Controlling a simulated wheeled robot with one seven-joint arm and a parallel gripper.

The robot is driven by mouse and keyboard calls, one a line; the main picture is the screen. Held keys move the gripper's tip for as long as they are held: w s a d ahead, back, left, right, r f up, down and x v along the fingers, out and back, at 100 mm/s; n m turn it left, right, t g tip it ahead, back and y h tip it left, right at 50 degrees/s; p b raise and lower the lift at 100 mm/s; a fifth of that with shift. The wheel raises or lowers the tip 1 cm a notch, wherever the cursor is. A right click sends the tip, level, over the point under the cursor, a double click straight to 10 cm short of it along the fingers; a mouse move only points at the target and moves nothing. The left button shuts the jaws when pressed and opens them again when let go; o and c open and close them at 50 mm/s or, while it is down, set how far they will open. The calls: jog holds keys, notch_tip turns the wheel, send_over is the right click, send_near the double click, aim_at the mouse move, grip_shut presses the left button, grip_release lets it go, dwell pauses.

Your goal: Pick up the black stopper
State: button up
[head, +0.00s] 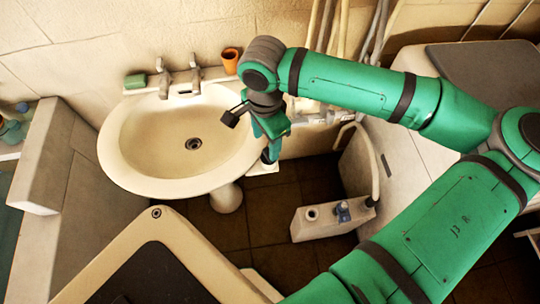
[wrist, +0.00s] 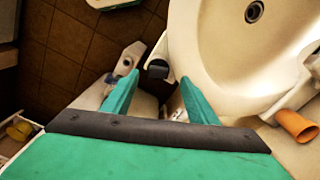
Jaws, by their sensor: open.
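A small black stopper (wrist: 158,68) shows in the wrist view, on a pale ledge (wrist: 152,88) beside the outer edge of the washbasin (wrist: 200,50). My gripper (wrist: 159,79) is open, with one green finger to either side of the stopper in that view. No finger visibly touches it, and I cannot tell the height left between them. In the head view my gripper (head: 268,154) points down just right of the basin (head: 125,165), over the small white ledge (head: 263,168). I cannot make out the stopper there; the gripper seems to hide it.
The basin's drain (head: 193,143) is uncovered. An orange cup (head: 230,61), the taps (head: 180,80) and a green soap block (head: 135,80) sit along the basin's back. A white box (head: 325,222) with a hose stands on the dark tiled floor, lower right of my gripper.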

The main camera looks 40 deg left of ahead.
aim_at(265, 159)
jog(key=shift+w+d+f, duration=0.15)
jog(key=shift+f, duration=1.2)
jog(key=shift+w+d+f, duration=0.1)
jog(key=shift+f, duration=1.2)
jog(key=shift+c, duration=0.7)
jog(key=c, duration=1.1)
jog(key=shift+r, duration=0.1)
